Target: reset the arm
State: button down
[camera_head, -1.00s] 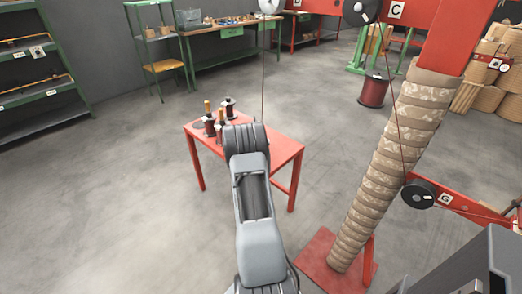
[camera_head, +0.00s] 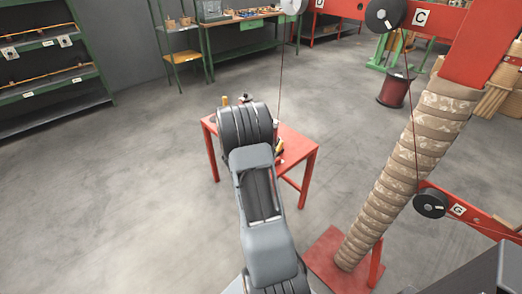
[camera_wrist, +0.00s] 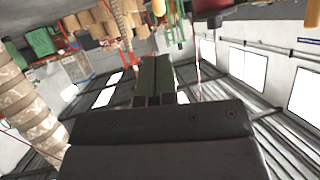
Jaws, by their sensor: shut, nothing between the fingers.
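My arm (camera_head: 258,185) reaches out from the bottom of the head view over the red table (camera_head: 308,148) and hides much of its top. My gripper (camera_wrist: 155,65) shows in the wrist view, its dark green fingers together with nothing held. In the head view the gripper is hidden behind the arm. The wrist view is upside down, with ceiling windows and beams low in the picture, so the hand is tilted. Tops of wooden-handled spools (camera_head: 225,101) peek out behind the arm. A small yellow and dark thing (camera_head: 279,146) shows at the arm's right edge; I cannot tell what it is.
A tall wrapped column (camera_head: 405,180) on a red base stands to the right, with black pulleys (camera_head: 431,204) and thin wires. A green shelf (camera_head: 45,60) stands at the left and a workbench (camera_head: 245,22) at the back. The floor at left is clear.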

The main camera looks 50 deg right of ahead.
jog(key=shift+a+r, duration=0.2)
jog(key=shift+a, duration=0.1)
jog(key=shift+f, duration=0.1)
dwell(0.4)
jog(key=w+a+f+n+t+y, duration=0.4)
jog(key=a+y, duration=0.3)
jog(key=a, duration=0.2)
jog(key=s+a+r+n+y+p, duration=0.1)
jog(key=a+r+n+y, duration=0.15)
jog(key=a, duration=0.35)
jog(key=s+a+r+n+y+p, duration=0.1)
jog(key=a+r+n+y+p, duration=0.1)
jog(key=a+r, duration=0.3)
jog(key=s+a+r+n+g+p, duration=0.1)
jog(key=s+a+r+n+p, duration=0.2)
jog(key=s+a+r, duration=0.5)
jog(key=s+a+r+n+g+y+p, duration=0.1)
jog(key=s+a+r+n+p, duration=0.3)
jog(key=r, duration=0.9)
jog(key=s+a+n, duration=0.2)
jog(key=s+a, duration=0.1)
jog(key=a, duration=0.1)
jog(key=shift+s+a+p, duration=0.2)
jog(key=shift+s+p, duration=0.1)
jog(key=shift+s, duration=0.1)
